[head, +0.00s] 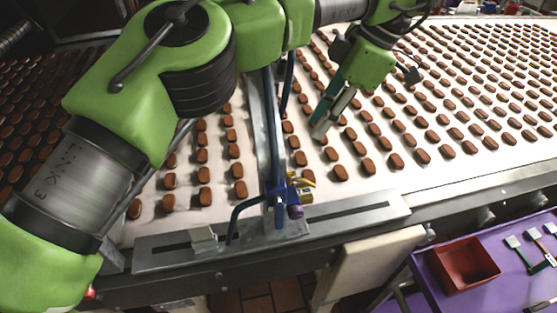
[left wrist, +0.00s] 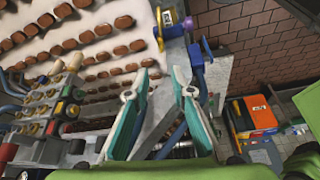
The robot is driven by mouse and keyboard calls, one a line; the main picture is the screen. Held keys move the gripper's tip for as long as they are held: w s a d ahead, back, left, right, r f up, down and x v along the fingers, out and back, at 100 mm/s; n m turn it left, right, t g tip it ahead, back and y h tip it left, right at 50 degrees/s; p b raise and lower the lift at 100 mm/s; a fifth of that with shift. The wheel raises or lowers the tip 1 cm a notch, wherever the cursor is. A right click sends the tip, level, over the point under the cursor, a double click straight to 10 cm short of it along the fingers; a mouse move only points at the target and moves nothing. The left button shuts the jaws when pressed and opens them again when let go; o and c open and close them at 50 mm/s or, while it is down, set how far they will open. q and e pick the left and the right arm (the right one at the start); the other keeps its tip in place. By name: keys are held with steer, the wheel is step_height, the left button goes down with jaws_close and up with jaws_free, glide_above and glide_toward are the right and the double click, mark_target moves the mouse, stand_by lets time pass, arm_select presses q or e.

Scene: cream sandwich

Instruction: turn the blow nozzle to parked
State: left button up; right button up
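The blow nozzle assembly stands on the near edge of the belt. It has a blue valve body (head: 279,193), a curved blue pipe (head: 236,212), a purple knob (head: 295,211), a brass part and a small yellow lever (head: 302,181). In the left wrist view the blue part (left wrist: 197,65) and purple knob (left wrist: 189,24) show beyond the fingers. My left gripper (head: 322,122) is over the belt, up and right of the valve, apart from it. Its teal-padded fingers (left wrist: 158,112) are spread, with nothing held between them. My right gripper is not in view.
Rows of brown biscuits cover the pale belt (head: 330,205). A slotted metal plate (head: 365,214) runs along its near edge, with a grey block (head: 203,238) on it. At lower right a purple table (head: 510,285) bears a red bin (head: 464,264) and brushes.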

mark_target(289, 171)
arm_select(q)
steer(key=p+x, duration=0.4)
steer(key=x, duration=0.8)
steer(key=shift+s+p, duration=0.1)
steer(key=shift+p, duration=0.3)
steer(key=shift+f, duration=0.6)
steer(key=shift+a+f, duration=0.15)
jaws_close()
